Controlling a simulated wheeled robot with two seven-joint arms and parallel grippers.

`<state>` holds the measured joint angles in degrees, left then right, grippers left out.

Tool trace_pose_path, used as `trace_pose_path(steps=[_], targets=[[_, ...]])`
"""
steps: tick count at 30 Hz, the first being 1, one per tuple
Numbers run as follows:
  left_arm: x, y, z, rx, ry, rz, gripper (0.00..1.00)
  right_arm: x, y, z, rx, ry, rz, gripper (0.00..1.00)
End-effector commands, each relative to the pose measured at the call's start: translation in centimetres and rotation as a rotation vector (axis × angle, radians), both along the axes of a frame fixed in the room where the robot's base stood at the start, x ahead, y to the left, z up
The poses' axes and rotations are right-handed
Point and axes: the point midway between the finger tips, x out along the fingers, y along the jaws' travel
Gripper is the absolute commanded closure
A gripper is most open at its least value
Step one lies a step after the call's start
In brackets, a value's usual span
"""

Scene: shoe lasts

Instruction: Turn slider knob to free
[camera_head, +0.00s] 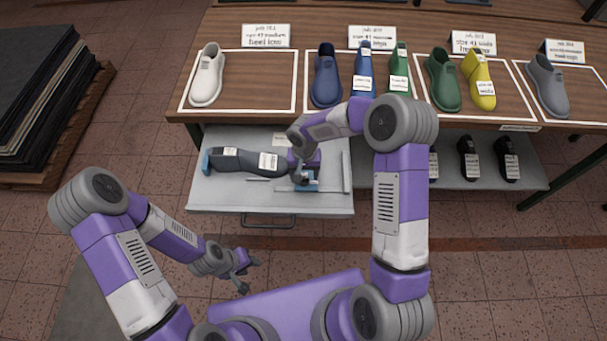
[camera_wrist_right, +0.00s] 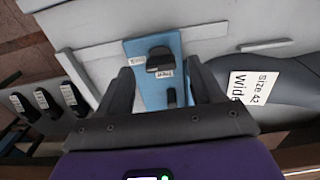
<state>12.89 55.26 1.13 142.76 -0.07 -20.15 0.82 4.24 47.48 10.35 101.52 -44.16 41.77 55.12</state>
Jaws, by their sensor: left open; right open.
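A black knob (camera_wrist_right: 160,57) sits on a blue block (camera_wrist_right: 143,49) in the right wrist view, with small white labels beside it that I cannot read for sure. The blue block also shows in the head view (camera_head: 308,186) at the right end of the dark shoe last (camera_head: 232,160). My right gripper (camera_wrist_right: 163,84) is open over the blue block, one finger on each side, with the knob ahead of the fingertips. I cannot tell if a finger touches it. My left gripper (camera_head: 246,274) is open and empty, low in front of the drawer.
The grey drawer (camera_head: 215,198) holds the last and block. Black lasts (camera_head: 468,158) stand on the lower shelf at right. Dark sheets (camera_head: 35,80) are stacked at left.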

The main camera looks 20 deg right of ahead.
Motion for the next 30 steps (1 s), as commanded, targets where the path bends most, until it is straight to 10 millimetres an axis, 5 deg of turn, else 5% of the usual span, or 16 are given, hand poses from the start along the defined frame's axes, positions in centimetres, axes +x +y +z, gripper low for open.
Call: trace_pose_path(steps=[6,15,26,30], targets=[[0.1,0.0,-0.3,0.000,-0.001,0.000,0.57,0.1,0.0,-2.1,0.000,-0.001,0.000,0.34],[0.1,0.0,-0.3,0.000,-0.001,0.000,0.57,0.1,0.0,-2.2,0.000,-0.002,0.000,0.36],[0.1,0.0,-0.3,0.000,-0.001,0.000,0.57,0.0,0.0,-2.2,0.001,-0.001,0.000,0.90],[0.1,0.0,-0.3,0.000,-0.001,0.000,0.57,0.0,0.0,-2.2,0.001,-0.001,0.004,0.90]])
